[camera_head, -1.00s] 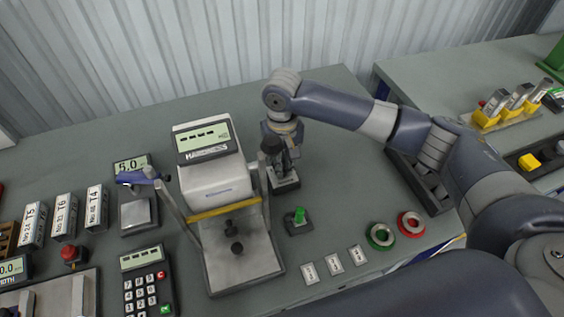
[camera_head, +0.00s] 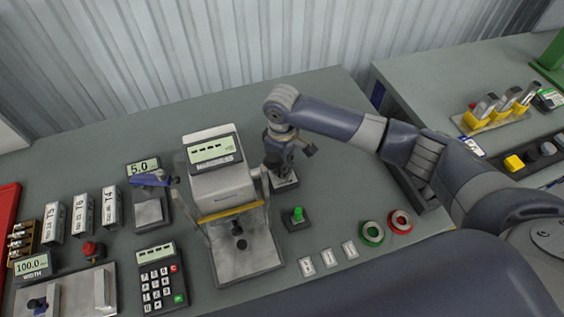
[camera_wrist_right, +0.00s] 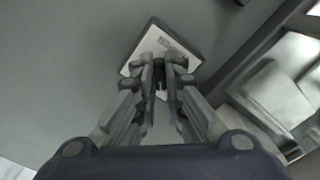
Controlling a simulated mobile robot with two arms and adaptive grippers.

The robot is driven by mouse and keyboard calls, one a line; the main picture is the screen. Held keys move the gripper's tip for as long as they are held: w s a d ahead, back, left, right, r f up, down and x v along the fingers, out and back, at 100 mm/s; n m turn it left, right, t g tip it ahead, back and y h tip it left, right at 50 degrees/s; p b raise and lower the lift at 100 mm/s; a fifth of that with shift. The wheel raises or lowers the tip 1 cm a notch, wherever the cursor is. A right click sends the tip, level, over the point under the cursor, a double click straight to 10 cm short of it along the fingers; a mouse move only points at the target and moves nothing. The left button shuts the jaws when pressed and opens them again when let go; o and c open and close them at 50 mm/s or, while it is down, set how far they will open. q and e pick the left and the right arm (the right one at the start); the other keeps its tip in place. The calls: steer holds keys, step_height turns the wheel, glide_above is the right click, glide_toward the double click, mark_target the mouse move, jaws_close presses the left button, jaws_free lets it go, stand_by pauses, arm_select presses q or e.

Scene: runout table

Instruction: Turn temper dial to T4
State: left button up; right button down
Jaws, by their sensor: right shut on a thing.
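The temper dial's plate (camera_wrist_right: 185,37) shows in the right wrist view under my right gripper (camera_wrist_right: 161,80). The plate is light with a dark edge and some printed marks too small to read. The gripper's fingers are closed together over its middle, shut on the dial knob, which they mostly hide. In the head view the dial (camera_head: 287,183) stands to the right of the hardness tester (camera_head: 222,178), with my right gripper (camera_head: 283,170) reaching down on it from above. Which mark the dial points to cannot be told. My left gripper is not in view.
A green button box (camera_head: 296,219) stands in front of the dial. Green (camera_head: 372,233) and red (camera_head: 400,221) rings lie to the right. A keypad (camera_head: 161,283) and blocks labelled T5, T6 and T4 (camera_head: 112,207) are at the left. Bare table lies behind the dial.

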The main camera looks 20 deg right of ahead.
steer(key=shift+w+n, duration=0.1)
steer(key=shift+n, duration=0.3)
steer(key=c, duration=1.7)
jaws_free()
steer(key=shift+r, duration=0.15)
step_height(320, 180, up, 12)
steer(key=shift+f, duration=0.1)
